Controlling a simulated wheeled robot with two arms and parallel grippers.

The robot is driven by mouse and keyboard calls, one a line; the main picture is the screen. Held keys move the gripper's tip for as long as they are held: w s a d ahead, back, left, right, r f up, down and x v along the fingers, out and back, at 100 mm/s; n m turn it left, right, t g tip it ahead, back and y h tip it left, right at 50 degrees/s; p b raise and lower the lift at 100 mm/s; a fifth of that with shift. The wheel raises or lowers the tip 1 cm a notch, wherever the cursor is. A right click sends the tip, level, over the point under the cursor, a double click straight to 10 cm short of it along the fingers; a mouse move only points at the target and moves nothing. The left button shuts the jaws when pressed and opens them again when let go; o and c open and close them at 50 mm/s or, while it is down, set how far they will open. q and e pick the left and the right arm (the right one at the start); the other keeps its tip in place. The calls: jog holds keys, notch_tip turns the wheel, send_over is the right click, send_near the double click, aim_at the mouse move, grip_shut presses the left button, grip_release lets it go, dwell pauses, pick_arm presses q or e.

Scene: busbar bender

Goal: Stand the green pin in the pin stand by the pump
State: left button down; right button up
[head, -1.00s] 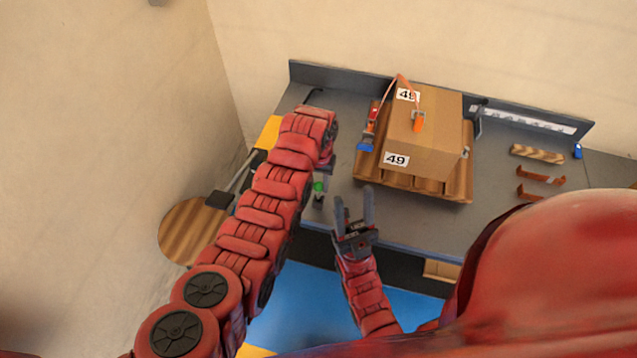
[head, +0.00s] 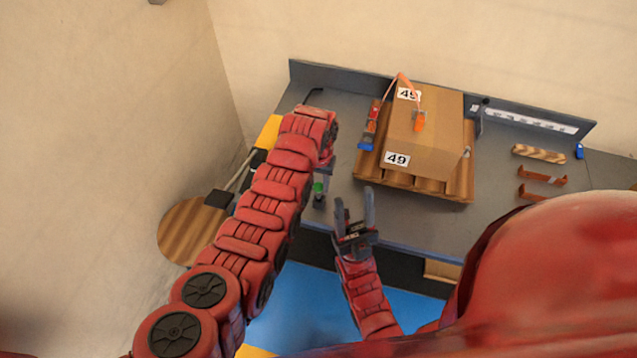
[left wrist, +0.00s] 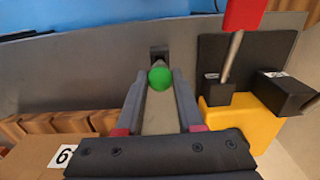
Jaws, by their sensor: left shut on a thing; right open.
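The green pin (left wrist: 160,77) shows its round green top between the fingertips of my left gripper (left wrist: 158,82) in the left wrist view. My left gripper is shut on it. In the head view the green pin (head: 318,188) is partly covered by my left gripper, with a dark piece just below it. A small dark block (left wrist: 159,52), which looks like the pin stand, is right by the pin; I cannot tell whether the pin is in it. The yellow pump (left wrist: 235,122) is to the right in the left wrist view. My right gripper (head: 355,197) is open and empty over the bench's front edge.
A cardboard box (head: 428,125) labelled 49 sits on a wooden pallet (head: 458,188) on the grey bench (head: 490,200). Copper-coloured bent bars (head: 540,180) lie to the right. A round wooden top (head: 185,230) is at left. A red-handled lever (left wrist: 243,15) rises beside the pump.

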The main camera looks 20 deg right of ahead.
pick_arm(q)
jog(key=shift+f+b, duration=1.3)
jog(key=shift+f, duration=0.45)
jog(key=shift+c, duration=2.2)
grip_release()
jog(key=shift+r, duration=0.1)
jog(key=shift+d+r, duration=0.1)
jog(key=shift+r, duration=0.55)
notch_tip(320, 180, up, 8)
jog(key=shift+w+f+b, duration=0.1)
jog(key=shift+b, duration=0.8)
notch_tip(320, 180, up, 2)
jog(key=shift+r+p, duration=0.25)
jog(key=shift+p, duration=0.8)
notch_tip(320, 180, up, 4)
jog(key=r, duration=0.1)
send_over(319, 190)
jog(key=w, duration=0.1)
jog(key=shift+w+d+r, duration=0.1)
jog(key=shift+w+r, duration=0.05)
jog(key=shift+r, duration=0.2)
